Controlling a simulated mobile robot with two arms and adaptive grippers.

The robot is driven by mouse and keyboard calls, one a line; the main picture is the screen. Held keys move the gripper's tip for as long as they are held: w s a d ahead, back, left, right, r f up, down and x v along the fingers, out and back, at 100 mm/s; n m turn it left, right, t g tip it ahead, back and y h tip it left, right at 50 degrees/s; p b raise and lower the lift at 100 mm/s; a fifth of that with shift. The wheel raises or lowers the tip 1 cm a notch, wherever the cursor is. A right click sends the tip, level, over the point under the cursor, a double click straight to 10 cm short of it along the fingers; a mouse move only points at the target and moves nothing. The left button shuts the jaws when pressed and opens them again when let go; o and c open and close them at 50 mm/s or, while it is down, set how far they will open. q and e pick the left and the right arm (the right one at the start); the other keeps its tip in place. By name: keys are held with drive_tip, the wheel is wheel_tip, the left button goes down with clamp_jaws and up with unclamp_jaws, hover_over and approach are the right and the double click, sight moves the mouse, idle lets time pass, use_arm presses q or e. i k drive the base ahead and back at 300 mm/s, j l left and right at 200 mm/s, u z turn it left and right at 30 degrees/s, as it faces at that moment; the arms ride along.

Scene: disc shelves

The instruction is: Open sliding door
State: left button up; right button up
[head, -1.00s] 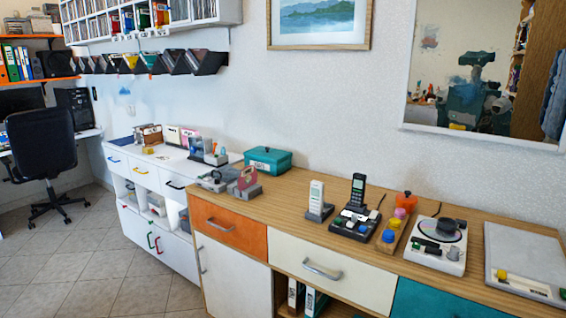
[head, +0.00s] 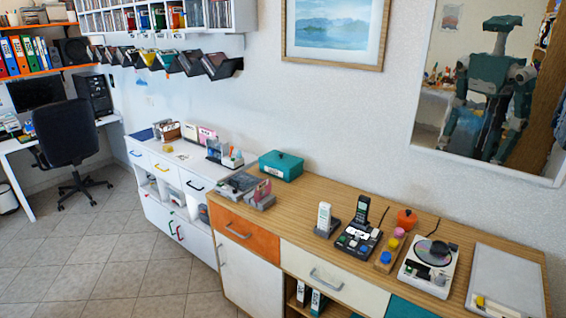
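A white door (head: 247,278) with an upright metal handle sits below the orange drawer of the wooden-topped sideboard, and it looks shut. The white cabinet at the left has lower white fronts (head: 190,240) with small coloured handles, which also look shut. I cannot tell which of these fronts slides. Neither of my grippers is directly in view. A green and grey robot, which looks like my reflection, shows in the wall mirror (head: 430,110); its gripper state is not readable.
The sideboard top (head: 345,195) holds a teal box (head: 281,165), phones (head: 362,210), a disc player (head: 430,265) and a grey tray (head: 505,280). A black office chair (head: 66,140) stands by the desk. The tiled floor (head: 110,260) before the cabinets is clear.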

sight(252, 284)
drive_tip(key=i+j+z, duration=0.2)
drive_tip(key=j, duration=0.2)
drive_tip(key=i+j+z, duration=0.2)
drive_tip(key=j, duration=0.2)
drive_tip(key=i+j+z, duration=0.2)
drive_tip(key=j, duration=0.2)
drive_tip(key=j+z, duration=0.2)
drive_tip(key=j, duration=0.25)
drive_tip(key=i+j+z, duration=0.2)
drive_tip(key=j, duration=0.3)
drive_tip(key=k+l, duration=0.05)
drive_tip(key=k, duration=0.05)
